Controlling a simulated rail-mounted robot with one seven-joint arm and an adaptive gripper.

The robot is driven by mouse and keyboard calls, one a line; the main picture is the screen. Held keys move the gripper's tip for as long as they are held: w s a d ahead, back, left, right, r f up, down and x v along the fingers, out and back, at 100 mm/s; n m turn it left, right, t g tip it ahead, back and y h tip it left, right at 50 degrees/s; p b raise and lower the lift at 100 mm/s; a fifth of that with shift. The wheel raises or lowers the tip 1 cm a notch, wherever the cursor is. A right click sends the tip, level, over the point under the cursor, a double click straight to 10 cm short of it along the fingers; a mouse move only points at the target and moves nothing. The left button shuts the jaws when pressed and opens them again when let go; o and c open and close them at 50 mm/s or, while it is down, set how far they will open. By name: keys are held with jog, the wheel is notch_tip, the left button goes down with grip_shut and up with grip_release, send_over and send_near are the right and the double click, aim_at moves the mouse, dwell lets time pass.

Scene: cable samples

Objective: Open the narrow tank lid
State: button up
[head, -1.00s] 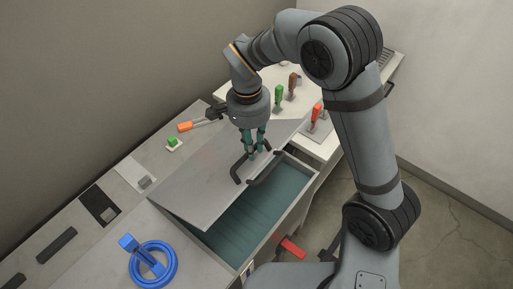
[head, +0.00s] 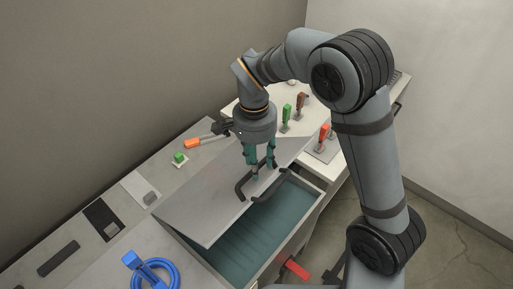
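The lid (head: 200,207) is a flat grey panel lying tilted over the tank (head: 252,235). Its near right edge stands clear of the rim, so the teal inside shows through a wide gap. Dark handle bars (head: 241,187) sit near the lid's right edge. My gripper (head: 262,174) points down at these bars, with its teal fingers among them. The two fingers show some space between them. The bars and fingers overlap in this view, so I cannot tell whether the fingers clamp a bar.
A blue valve wheel (head: 172,269) stands on the bench at lower left. An orange-handled tool (head: 193,143) and a green block (head: 179,157) lie behind the lid. Green, brown and red-handled clamps (head: 324,132) stand beyond the tank. A red handle (head: 297,269) sticks out at front.

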notch_tip(320, 180, up, 11)
jog(key=shift+w+a+f, duration=0.15)
jog(key=shift+a, duration=0.05)
jog(key=shift+f, duration=0.1)
dwell(0.4)
jog(key=f, duration=1.1)
jog(key=shift+s+d+f, duration=0.2)
jog(key=shift+d+f, duration=0.05)
jog(key=shift+f, duration=0.15)
jog(key=shift+s+d+f, duration=0.1)
jog(key=shift+f, duration=0.1)
jog(key=shift+c, duration=0.5)
